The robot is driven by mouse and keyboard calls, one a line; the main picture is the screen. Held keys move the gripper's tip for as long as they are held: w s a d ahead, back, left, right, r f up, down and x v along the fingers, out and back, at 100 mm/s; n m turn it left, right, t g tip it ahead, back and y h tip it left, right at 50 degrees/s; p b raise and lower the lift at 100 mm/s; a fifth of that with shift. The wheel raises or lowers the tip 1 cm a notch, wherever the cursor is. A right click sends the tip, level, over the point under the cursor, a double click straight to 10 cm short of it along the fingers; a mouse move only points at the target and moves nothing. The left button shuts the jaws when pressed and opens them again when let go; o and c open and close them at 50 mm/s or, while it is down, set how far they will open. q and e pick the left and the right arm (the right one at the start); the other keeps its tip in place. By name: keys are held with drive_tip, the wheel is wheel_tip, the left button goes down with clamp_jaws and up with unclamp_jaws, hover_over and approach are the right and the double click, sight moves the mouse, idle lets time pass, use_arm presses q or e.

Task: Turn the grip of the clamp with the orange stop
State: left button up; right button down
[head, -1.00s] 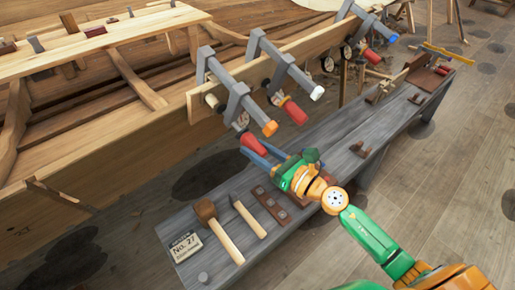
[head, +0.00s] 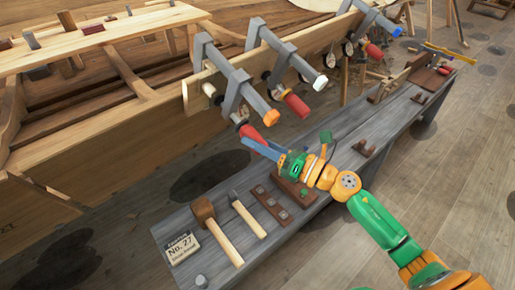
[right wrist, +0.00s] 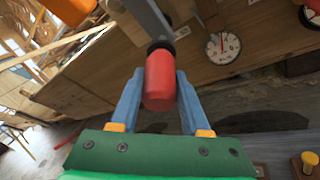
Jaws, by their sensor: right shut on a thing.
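The clamp with the orange stop (head: 269,118) hangs on the plank edge, nearest of the clamps in the head view. Its red grip (head: 249,131) points down and right below the plank. My right gripper (head: 250,143) is at that grip from below. In the right wrist view, the red grip (right wrist: 160,82) stands between my two blue fingers, which are shut on it, one on each side. The orange stop also shows at the upper left there (right wrist: 72,9). My left gripper is not in view.
Clamps with a white stop (head: 320,83) and a blue stop (head: 396,31) are farther along the plank. A grey bench (head: 335,165) below holds a mallet (head: 205,210), a hammer (head: 240,204) and a sign (head: 182,247). A round dial (right wrist: 223,47) hangs beside the grip.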

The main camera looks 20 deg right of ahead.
drive_tip(key=m+y+b, duration=0.1)
drive_tip(key=b, duration=0.1)
drive_tip(key=m+y+b, duration=0.1)
drive_tip(key=m+b, duration=0.1)
drive_tip(key=shift+w+f+y, duration=0.1)
drive_tip(key=shift+f+y, duration=0.25)
drive_tip(key=shift+y, duration=0.05)
drive_tip(key=shift+m+g+y+b, duration=0.3)
drive_tip(key=shift+m+y+b, duration=0.7)
drive_tip(key=shift+m+b, duration=0.6)
drive_tip(key=shift+m, duration=0.3)
drive_tip(key=shift+a, duration=0.1)
drive_tip(key=c, duration=0.8)
unclamp_jaws()
drive_tip(key=o, duration=0.4)
drive_tip(key=shift+r, duration=0.15)
drive_tip(key=shift+d, duration=0.2)
drive_tip(key=b+v, duration=0.1)
drive_tip(key=v, duration=0.6)
